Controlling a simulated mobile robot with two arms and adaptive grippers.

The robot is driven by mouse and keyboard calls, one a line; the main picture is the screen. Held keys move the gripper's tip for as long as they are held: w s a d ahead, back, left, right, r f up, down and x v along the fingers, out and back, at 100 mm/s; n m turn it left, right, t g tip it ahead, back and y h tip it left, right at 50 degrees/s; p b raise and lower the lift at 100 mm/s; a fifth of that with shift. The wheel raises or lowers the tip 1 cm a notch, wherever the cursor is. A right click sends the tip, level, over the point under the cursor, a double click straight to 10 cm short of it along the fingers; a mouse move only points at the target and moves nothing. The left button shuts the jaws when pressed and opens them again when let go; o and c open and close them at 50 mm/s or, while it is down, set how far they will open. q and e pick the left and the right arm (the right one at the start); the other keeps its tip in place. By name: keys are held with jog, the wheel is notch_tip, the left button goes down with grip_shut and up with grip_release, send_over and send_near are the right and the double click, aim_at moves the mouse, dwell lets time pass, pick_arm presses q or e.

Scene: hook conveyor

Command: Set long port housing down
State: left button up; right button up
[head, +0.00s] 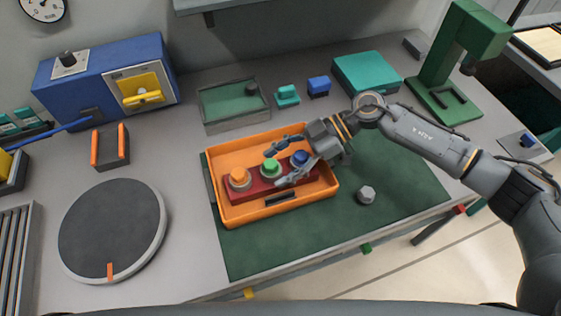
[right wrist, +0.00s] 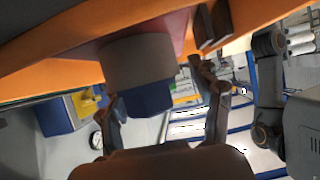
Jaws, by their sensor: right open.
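A long dark red housing (head: 217,193), which I take to be the long port housing, lies in an orange tray (head: 283,216). Its top carries an orange cap (head: 238,175), a green cap (head: 270,168) and a blue cap (head: 299,158), each on a pale collar. My right gripper (head: 275,168) is open over the housing's right half, its fingers on either side of the blue-capped port. In the right wrist view the blue cap (right wrist: 147,99) and its grey collar show between the open fingers (right wrist: 160,105). I cannot tell whether the fingers touch it. My left gripper is not in view.
The tray rests on a dark green mat (head: 262,250). A grey nut-like piece (head: 366,194) lies right of it. A round turntable (head: 112,230) stands left, a blue box (head: 105,80) back left, a green press (head: 460,60) back right. The mat's front is free.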

jog(key=b+v, duration=0.3)
jog(key=v, duration=0.9)
